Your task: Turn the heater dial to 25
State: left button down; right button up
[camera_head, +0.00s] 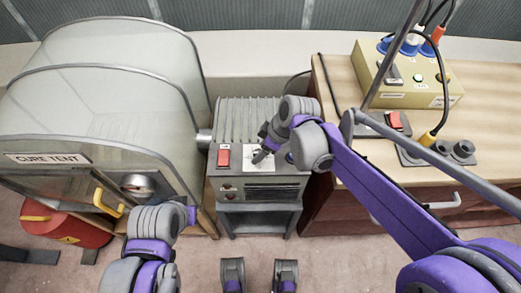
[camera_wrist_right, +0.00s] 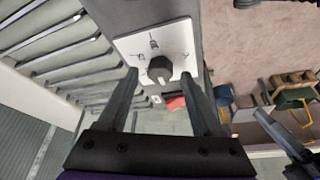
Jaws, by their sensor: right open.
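The heater (camera_head: 257,187) is a grey ribbed unit on a low stand. Its dial plate (camera_head: 250,160) is white, on the top front, partly hidden by my right gripper (camera_head: 262,150). In the right wrist view the dial (camera_wrist_right: 160,68) is a dark round knob on the white plate (camera_wrist_right: 152,40), with small marks around it; its numbers are too small to read. My right gripper (camera_wrist_right: 160,76) is open, its fingertips on either side of the dial with visible gaps. My left arm shows at the lower left of the head view, but its fingers do not show.
A red switch (camera_head: 223,156) sits left of the dial plate. A wooden workbench (camera_head: 345,75) on the right carries a yellow control box (camera_head: 430,92) and cables.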

jog(key=shift+a+f, duration=0.1)
jog(key=shift+f, duration=0.2)
grip_shut()
